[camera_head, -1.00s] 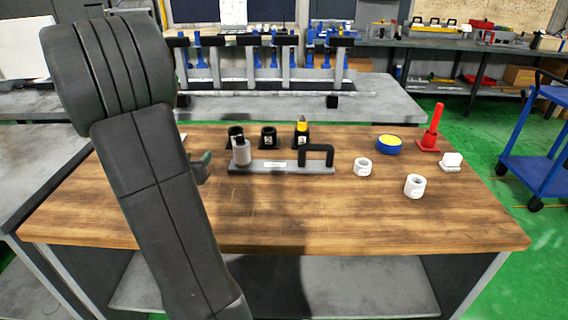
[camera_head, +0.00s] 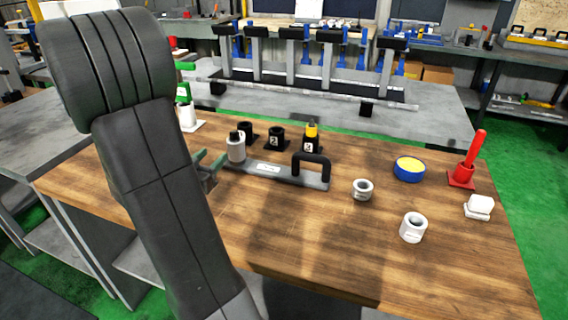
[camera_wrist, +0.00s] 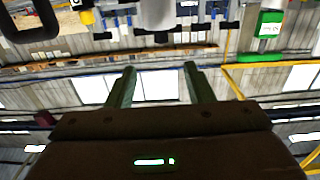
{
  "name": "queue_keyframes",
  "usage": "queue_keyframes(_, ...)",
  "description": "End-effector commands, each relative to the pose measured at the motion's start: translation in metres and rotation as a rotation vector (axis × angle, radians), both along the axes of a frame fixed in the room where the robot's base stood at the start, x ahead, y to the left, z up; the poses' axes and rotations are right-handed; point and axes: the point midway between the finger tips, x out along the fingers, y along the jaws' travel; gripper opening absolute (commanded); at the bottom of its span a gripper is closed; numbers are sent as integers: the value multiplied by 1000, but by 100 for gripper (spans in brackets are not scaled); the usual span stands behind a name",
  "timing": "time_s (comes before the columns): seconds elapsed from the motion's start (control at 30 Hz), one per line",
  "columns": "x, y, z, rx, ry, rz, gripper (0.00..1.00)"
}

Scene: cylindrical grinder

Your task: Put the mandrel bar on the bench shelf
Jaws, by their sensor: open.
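A flat grey bar lies on the wooden bench top; it has a white label and a black handle, and I take it to be the mandrel bar (camera_head: 268,169). A light grey cylinder (camera_head: 236,149) stands upright at its left end. My gripper (camera_head: 207,166) is partly hidden behind my arm, just left of this cylinder. In the wrist view, which looks upside down, the fingers of my gripper (camera_wrist: 161,85) are apart with nothing between them. The black handle shows at the top left there, and the cylinder (camera_wrist: 158,14) at the top. I cannot make out contact.
Black holders (camera_head: 276,138) stand behind the bar, one with a yellow-topped item. Two white rings (camera_head: 413,228), a blue-yellow disc (camera_head: 409,169), a red post (camera_head: 469,165) and a white block (camera_head: 479,206) sit to the right. A long rod (camera_head: 300,94) lies on the rear grey bench (camera_head: 440,122).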

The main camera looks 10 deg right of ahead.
Motion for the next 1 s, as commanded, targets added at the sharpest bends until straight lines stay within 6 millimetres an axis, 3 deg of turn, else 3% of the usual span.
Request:
queue_keyframes(0.17, 5, -3, 0, 1, 1, -1, 48)
queue_keyframes(0.53, 58, -39, 0, 1, 0, -3, 48)
queue_keyframes(0.83, 78, -53, 0, 0, 0, -1, 48)
queue_keyframes(1.0, 101, -66, 1, 0, 0, -3, 48)
